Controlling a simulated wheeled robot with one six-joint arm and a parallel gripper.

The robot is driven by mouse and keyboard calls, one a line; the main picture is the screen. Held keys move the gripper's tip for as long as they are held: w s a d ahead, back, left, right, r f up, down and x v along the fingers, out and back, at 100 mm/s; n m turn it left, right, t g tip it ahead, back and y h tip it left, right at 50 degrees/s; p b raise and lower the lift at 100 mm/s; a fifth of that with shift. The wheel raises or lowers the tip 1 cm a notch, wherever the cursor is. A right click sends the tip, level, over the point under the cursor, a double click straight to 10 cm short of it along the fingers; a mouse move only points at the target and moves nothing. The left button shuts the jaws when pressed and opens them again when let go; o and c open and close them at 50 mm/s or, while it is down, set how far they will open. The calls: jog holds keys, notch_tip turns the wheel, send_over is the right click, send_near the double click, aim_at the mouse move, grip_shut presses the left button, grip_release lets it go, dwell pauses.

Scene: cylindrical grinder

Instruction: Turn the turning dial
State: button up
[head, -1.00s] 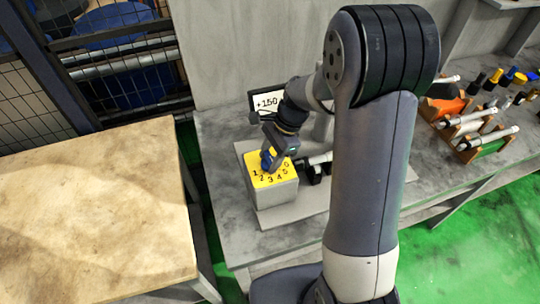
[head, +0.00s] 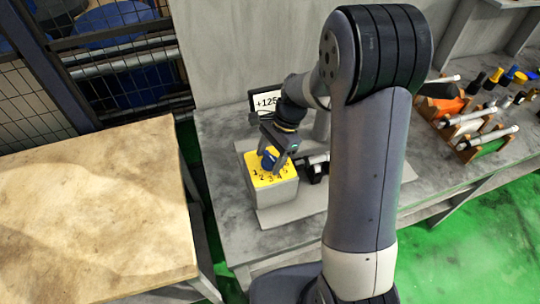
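The turning dial (head: 268,160) is a blue knob on the yellow numbered top of a grey box (head: 272,190) on the workbench. My gripper (head: 271,159) points down at it, with one finger to each side of the knob. The fingers appear shut on the dial, though the contact itself is too small to see clearly. Part of the knob and some numbers on the yellow face are hidden by the fingers. A small display (head: 264,101) behind the box reads about +125; its right end is partly covered by my arm.
A black and white part (head: 316,167) lies just right of the box. Racks with tools (head: 480,135) stand on the bench at the right. A bare table (head: 95,215) is at the left, and a grey wall panel (head: 250,45) rises behind the bench.

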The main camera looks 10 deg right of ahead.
jog(key=shift+o, duration=0.4)
jog(key=shift+w+d+r, duration=0.15)
jog(key=shift+w+r, duration=0.05)
jog(key=shift+r, duration=0.25)
jog(key=b+v, duration=0.1)
jog(key=v, duration=0.8)
jog(key=shift+r, duration=0.4)
jog(key=shift+d, duration=0.1)
jog(key=p+x, duration=0.1)
jog(key=x, duration=1)
jog(key=shift+s, duration=0.1)
jog(key=shift+d, duration=0.1)
jog(key=shift+m, duration=0.3)
